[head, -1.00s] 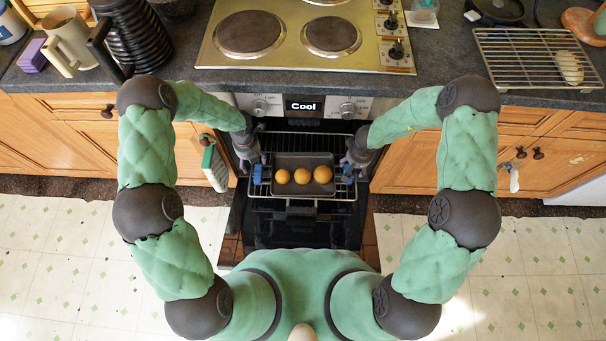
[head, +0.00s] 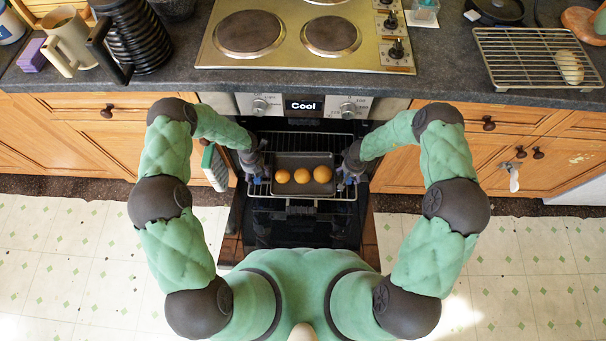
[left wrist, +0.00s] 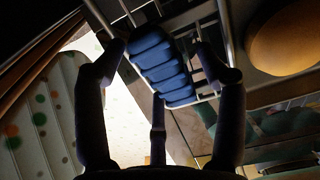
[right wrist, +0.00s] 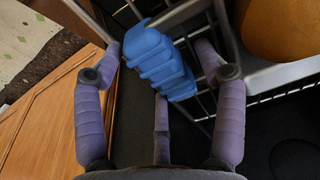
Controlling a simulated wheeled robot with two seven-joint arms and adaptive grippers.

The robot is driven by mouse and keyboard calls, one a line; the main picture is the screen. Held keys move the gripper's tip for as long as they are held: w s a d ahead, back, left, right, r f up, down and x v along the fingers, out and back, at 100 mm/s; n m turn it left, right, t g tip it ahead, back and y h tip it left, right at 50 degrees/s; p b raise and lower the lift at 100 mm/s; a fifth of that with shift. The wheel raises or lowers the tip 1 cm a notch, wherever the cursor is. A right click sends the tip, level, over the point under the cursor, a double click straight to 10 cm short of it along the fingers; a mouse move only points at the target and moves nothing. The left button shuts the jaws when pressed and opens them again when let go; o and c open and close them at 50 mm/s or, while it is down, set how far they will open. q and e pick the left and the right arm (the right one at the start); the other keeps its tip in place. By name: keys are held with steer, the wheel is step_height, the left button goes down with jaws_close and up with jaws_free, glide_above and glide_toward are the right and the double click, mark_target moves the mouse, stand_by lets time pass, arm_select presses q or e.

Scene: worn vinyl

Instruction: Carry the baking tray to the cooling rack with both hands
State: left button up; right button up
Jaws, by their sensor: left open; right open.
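The dark baking tray (head: 303,159) lies on the oven rack inside the open oven, with three round orange-brown items on it. A blue ridged grip shows at its left side in the left wrist view (left wrist: 163,68) and at its right side in the right wrist view (right wrist: 160,63). My left gripper (head: 262,180) is open, its fingers on both sides of the left grip. My right gripper (head: 345,180) is open, its fingers on both sides of the right grip. Contact cannot be told. The wire cooling rack (head: 512,50) stands on the counter at the right.
A white-and-green cloth (head: 215,166) hangs left of the oven. A kettle-like black jug (head: 137,40) stands at the left.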

arm_select(q)
jaws_close()
arm_select(e)
jaws_close()
arm_select(q)
steer(key=shift+r, duration=0.15)
arm_select(e)
steer(key=shift+r, duration=0.1)
